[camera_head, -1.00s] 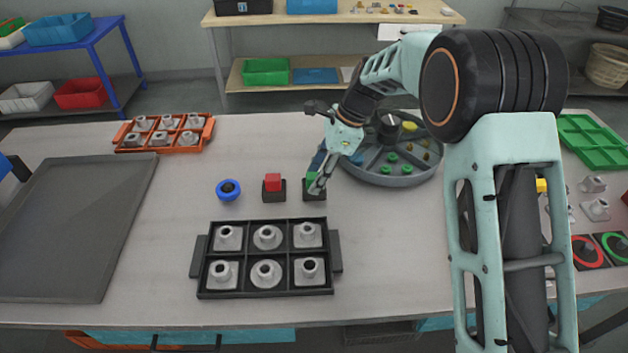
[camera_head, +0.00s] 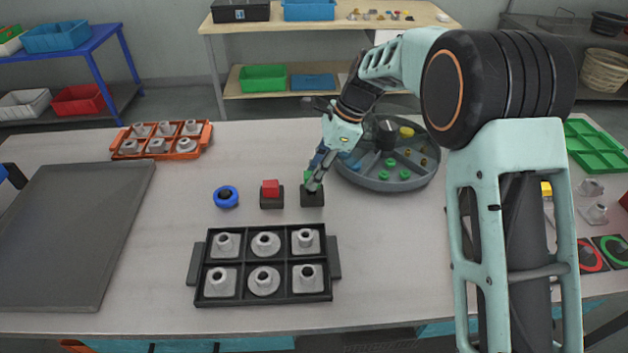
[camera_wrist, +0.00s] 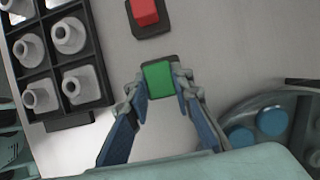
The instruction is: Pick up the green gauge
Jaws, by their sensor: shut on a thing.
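The green gauge (camera_wrist: 159,79) is a small green block, seen from above in the wrist view, over a dark square base. In the head view the green gauge (camera_head: 308,176) is mostly hidden behind my fingers, just above its black base (camera_head: 312,197). My gripper (camera_wrist: 161,87) is shut on the green gauge, with one finger on each side of it. In the head view my gripper (camera_head: 313,182) reaches down to it from the upper right. I cannot tell whether the gauge still touches its base.
A red block on a black base (camera_head: 271,192) and a blue ring (camera_head: 226,197) stand to the left. A black tray (camera_head: 193,278) of grey metal parts lies in front. A round grey sectioned tank (camera_head: 385,184) stands close on the right. An orange tray (camera_head: 120,151) is farther back left.

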